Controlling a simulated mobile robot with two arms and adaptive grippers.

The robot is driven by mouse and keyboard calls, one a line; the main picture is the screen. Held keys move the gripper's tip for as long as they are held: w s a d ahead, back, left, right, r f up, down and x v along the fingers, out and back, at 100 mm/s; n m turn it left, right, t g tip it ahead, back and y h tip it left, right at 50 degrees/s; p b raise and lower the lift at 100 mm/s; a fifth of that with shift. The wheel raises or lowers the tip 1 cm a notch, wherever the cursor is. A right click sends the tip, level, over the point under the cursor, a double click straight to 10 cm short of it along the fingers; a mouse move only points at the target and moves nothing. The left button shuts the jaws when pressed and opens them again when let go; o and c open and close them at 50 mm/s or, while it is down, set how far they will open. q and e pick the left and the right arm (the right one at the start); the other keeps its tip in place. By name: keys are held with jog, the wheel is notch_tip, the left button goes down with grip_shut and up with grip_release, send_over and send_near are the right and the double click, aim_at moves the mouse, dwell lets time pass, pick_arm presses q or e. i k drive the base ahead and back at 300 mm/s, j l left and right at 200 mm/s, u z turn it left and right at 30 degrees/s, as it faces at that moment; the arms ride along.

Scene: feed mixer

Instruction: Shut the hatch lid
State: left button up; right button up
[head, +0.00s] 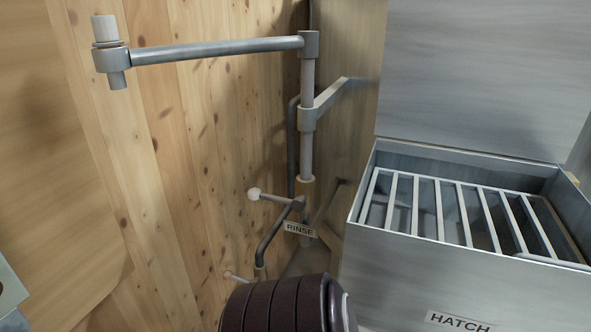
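The hatch lid (485,75) is a flat grey metal panel. It stands open and raised at the back of the hatch box (410,250), which carries a "HATCH" label (460,321). The top of the box is open, and a grate (442,208) of pale parallel bars shows inside it. The lid's upper edge and part of its right side run out of the picture. Neither of my grippers shows in the head view.
A swing pipe arm (215,49) with an upright end piece (108,50) reaches left from a vertical post (308,85). Below are a white-knobbed lever (272,197) and a "RINSE" tag (299,229). A wooden plank wall (190,150) stands behind.

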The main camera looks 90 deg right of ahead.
aim_at(509, 78)
jog(key=z, duration=3.75)
